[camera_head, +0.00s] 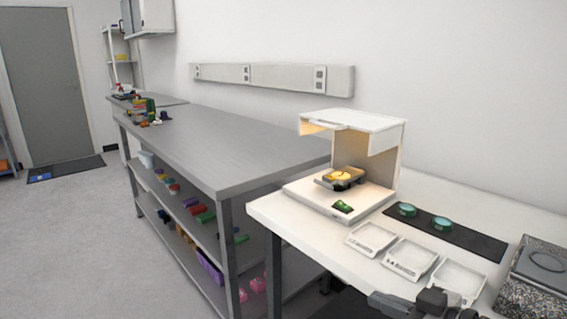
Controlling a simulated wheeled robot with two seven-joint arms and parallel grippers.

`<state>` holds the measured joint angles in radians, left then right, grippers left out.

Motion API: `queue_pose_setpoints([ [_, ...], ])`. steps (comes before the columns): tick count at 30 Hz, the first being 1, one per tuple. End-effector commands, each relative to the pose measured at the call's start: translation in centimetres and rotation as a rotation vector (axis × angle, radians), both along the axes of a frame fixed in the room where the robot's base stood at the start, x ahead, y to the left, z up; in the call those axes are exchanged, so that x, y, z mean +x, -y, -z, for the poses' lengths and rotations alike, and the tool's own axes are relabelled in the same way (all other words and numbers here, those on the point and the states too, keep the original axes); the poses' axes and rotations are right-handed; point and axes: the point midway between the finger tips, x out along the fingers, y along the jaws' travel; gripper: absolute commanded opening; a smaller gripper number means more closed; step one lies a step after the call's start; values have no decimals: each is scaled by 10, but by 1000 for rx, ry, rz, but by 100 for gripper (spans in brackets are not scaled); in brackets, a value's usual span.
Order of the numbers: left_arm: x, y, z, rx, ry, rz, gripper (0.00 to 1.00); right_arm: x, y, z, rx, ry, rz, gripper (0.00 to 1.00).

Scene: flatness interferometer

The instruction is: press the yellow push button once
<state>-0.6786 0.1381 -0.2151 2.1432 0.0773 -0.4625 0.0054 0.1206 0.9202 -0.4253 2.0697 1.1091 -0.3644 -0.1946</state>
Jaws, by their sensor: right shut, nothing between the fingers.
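The white interferometer (365,150) stands on the white table at the right, with a hood over its open bay. Inside the bay, a round yellow piece (342,175) sits on a dark holder (327,182), under warm light. I cannot pick out a separate yellow push button for sure at this size. My right gripper (400,304) is at the bottom edge, dark, shut and empty, in front of the white trays and well apart from the interferometer. My left gripper is out of view.
Several white trays (410,258) lie along the table front. Two teal discs (442,223) rest on a black mat (477,239). A speckled granite block (530,290) stands at the right edge. A long grey bench (200,140) is at the left.

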Motion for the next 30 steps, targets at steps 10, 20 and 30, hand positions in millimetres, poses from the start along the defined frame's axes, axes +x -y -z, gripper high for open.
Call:
queue_pose_setpoints([
  [10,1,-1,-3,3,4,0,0,-80,-44,111,27,-149,179,0],
  [20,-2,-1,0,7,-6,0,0,-160,-33,179,-83,-321,441,0],
  [30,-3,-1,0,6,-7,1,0,-164,-32,182,-95,-328,451,0],
])
